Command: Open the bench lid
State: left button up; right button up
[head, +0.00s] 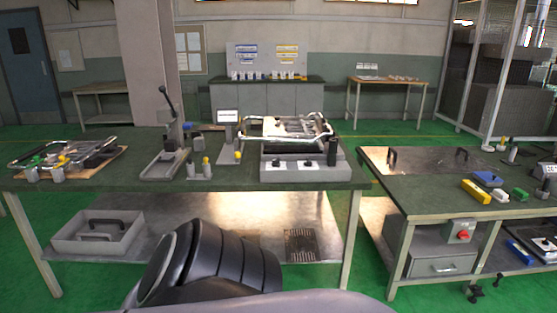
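The right-hand workbench has a dark green top (400,196). A flat, shiny brownish metal panel (428,160) lies level in its back left part, and this looks like the bench lid. It carries two black handles, one near its left side (392,156) and one near its back right (461,153). The panel looks closed, flush with the bench top. Neither of my grippers shows in the head view. A dark ribbed part of my own body fills the bottom middle, in front of the left-hand bench, well apart from the panel.
Yellow (475,191) and blue (488,179) blocks lie right of the panel. A drawer (444,267) and red-knobbed box (459,232) sit below. The left-hand bench (225,180) holds a lever press (167,150) and a wire-frame fixture (290,130). A floor gap separates the benches.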

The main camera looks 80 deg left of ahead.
aim_at(290, 132)
jog(key=u, duration=3.1)
